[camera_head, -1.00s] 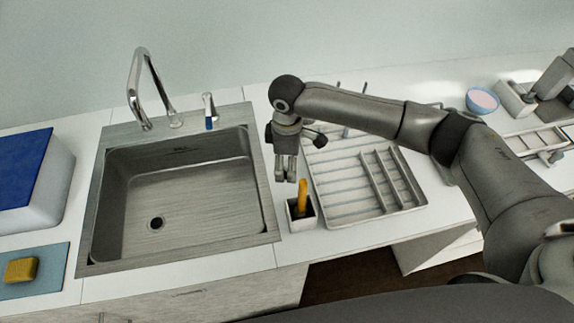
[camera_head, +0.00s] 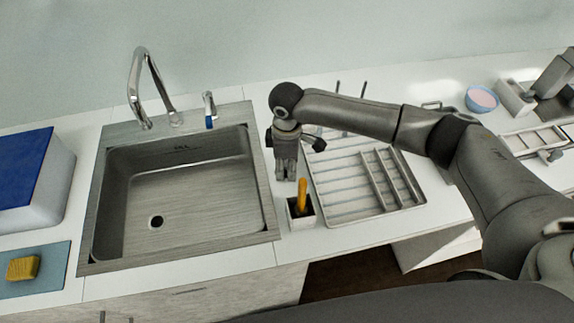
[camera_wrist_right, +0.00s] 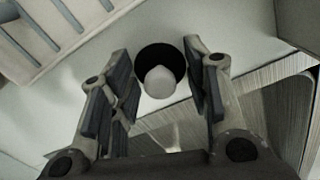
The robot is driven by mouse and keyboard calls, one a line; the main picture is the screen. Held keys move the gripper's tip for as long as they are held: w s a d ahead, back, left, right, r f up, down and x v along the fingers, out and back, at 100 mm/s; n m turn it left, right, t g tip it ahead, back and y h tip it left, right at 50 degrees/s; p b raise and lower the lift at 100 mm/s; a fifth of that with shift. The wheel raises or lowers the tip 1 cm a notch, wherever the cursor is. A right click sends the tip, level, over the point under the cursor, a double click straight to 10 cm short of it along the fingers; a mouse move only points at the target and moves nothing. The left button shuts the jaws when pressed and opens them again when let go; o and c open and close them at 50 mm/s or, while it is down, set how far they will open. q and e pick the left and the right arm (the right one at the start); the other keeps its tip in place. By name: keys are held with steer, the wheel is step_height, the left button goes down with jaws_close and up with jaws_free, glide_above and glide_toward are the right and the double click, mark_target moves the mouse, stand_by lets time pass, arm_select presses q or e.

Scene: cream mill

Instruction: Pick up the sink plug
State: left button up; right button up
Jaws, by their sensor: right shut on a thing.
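The sink plug (camera_wrist_right: 160,72) shows in the right wrist view as a black disc with a pale grey knob, between my fingertips. My right gripper (camera_head: 287,176) points down at the counter strip just right of the sink, behind a small white holder. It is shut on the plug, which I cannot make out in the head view. The wrist view shows the two dark finger pads of the right gripper (camera_wrist_right: 160,88) on either side of the knob. My left gripper is not in view.
The steel sink (camera_head: 185,240) with its drain hole lies left of the gripper. The white holder (camera_head: 302,221) with an orange-handled tool stands close in front. A dish rack (camera_head: 340,192) is to the right. A yellow sponge (camera_head: 23,267) lies far left.

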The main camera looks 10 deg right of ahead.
steer(key=shift+w+r+b, duration=0.1)
steer(key=shift+r+b, duration=0.35)
steer(key=shift+r, duration=0.15)
steer(key=s+a+r+b, duration=0.3)
steer(key=s+a+r, duration=0.3)
steer(key=s+r, duration=0.5)
steer(key=shift+s+a+r+b, duration=0.35)
steer(key=shift+s+r, duration=0.05)
steer(key=shift+s, duration=0.35)
